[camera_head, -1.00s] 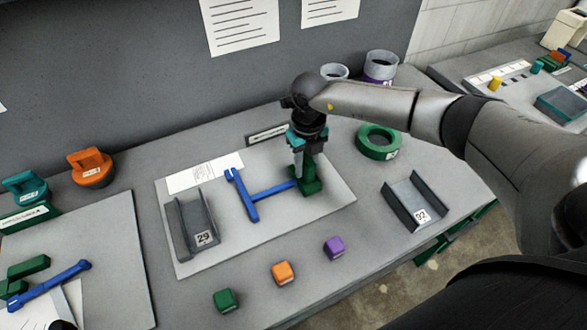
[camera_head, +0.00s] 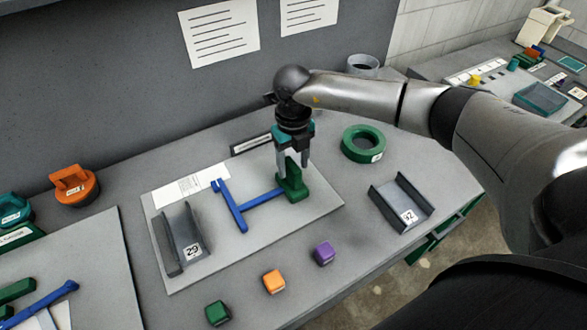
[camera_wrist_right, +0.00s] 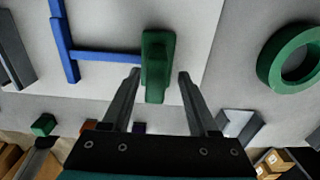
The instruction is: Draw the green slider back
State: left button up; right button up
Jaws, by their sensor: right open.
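The green slider (camera_head: 293,188) stands on the light board (camera_head: 323,204), at the right end of a blue T-shaped bar (camera_head: 262,200). My right gripper (camera_head: 293,168) is above the slider, pointing down, with its fingers apart. In the right wrist view the slider (camera_wrist_right: 156,65) shows upright between and beyond the two open fingers (camera_wrist_right: 157,75). The blue bar (camera_wrist_right: 105,56) runs left from it there. I cannot tell whether a finger touches the slider. My left gripper is not in view.
A grey channel marked 29 (camera_head: 182,240) lies left on the board, and another channel (camera_head: 402,203) lies right of it. A green ring (camera_head: 363,144) sits behind right. Green (camera_head: 217,313), orange (camera_head: 274,281) and purple (camera_head: 323,253) cubes lie in front.

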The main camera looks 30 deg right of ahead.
notch_tip(320, 180, up, 12)
jog(key=shift+r, duration=0.15)
dwell(0.6)
